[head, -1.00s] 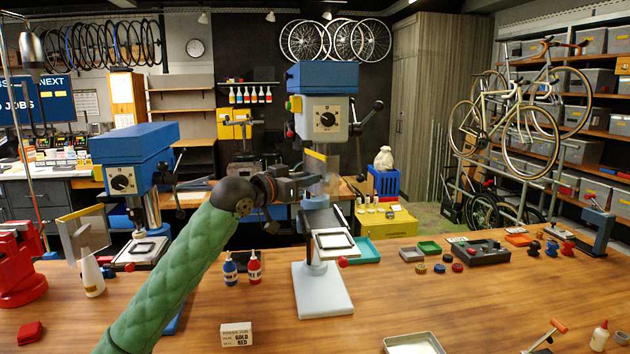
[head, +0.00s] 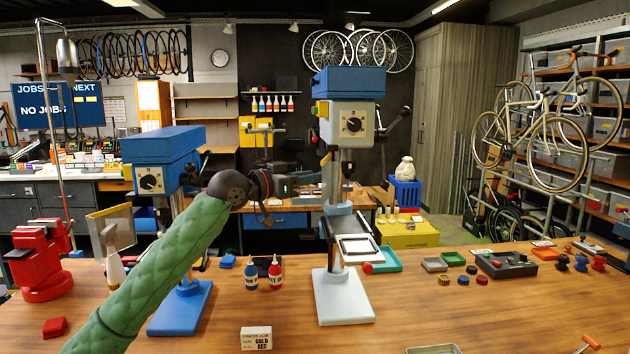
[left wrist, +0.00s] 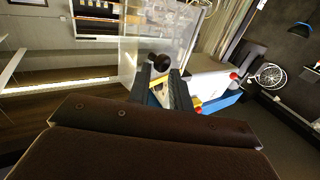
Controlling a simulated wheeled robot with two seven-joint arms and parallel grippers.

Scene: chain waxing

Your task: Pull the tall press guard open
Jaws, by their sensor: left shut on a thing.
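The tall press (head: 347,121) stands on the bench at the middle of the head view, with a blue top, a grey head with a dial and a pale base. Its guard, a clear panel (left wrist: 148,32) with a yellow edge, shows in the left wrist view; in the head view only a small yellow strip of it (head: 325,158) is plain. My left gripper (head: 299,184) is at the left side of the press, below its head. In the left wrist view its dark fingers (left wrist: 161,88) are shut at the guard's edge, beside a black knob (left wrist: 160,61). The exact grip point is hard to see.
A shorter blue press (head: 163,160) stands at the left, partly behind my left arm. Blue and red bottles (head: 275,273) and a label box (head: 256,338) are near the tall press. Trays and small parts lie to the right. The front middle bench is mostly clear.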

